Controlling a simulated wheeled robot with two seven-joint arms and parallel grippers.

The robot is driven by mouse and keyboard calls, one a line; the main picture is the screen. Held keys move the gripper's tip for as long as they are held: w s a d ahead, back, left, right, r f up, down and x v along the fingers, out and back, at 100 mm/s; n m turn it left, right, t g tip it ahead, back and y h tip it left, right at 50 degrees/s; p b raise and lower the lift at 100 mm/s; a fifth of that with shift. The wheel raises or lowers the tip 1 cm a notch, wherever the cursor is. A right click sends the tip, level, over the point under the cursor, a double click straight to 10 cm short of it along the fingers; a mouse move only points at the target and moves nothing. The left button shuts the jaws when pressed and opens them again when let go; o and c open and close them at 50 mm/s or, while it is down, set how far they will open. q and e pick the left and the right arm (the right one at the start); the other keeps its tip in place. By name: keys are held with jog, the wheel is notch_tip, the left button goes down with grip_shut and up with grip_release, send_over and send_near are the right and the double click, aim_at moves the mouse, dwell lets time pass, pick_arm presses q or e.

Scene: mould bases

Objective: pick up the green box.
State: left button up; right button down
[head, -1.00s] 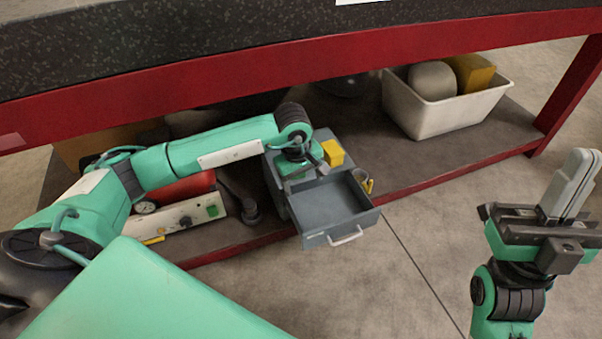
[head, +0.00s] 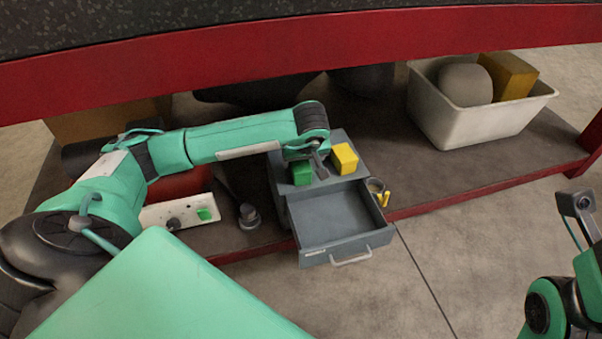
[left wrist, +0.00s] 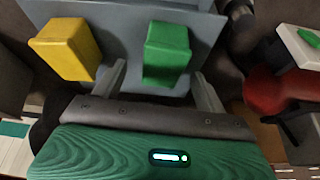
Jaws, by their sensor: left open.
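The green box (head: 301,173) sits on top of the grey drawer unit (head: 341,216), beside a yellow box (head: 345,158) to its right. My left gripper (head: 312,163) is over the unit's top at the green box, partly hiding it. In the left wrist view the green box (left wrist: 167,50) shows between the two spread fingers of my left gripper (left wrist: 159,72). The fingers are open, and I see no clear contact with the box. The yellow box (left wrist: 66,50) lies outside the left-hand finger there. My right arm is at the right edge, with its fingertips not visible.
The unit's drawer (head: 338,219) is pulled out and looks empty. A white bin (head: 449,122) holding a round grey thing and a yellow block stands at the right on the shelf. The red table beam (head: 300,55) runs above my left arm. A small yellow-handled object (head: 381,195) lies beside the drawer.

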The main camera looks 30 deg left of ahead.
aim_at(300, 163)
pick_arm(q)
jog(key=shift+a+b+x, duration=0.2)
jog(key=shift+b+x, duration=1.6)
jog(key=shift+x, duration=0.9)
jog(key=shift+s, duration=0.1)
jog(key=shift+r, duration=0.15)
jog(key=c, duration=1.2)
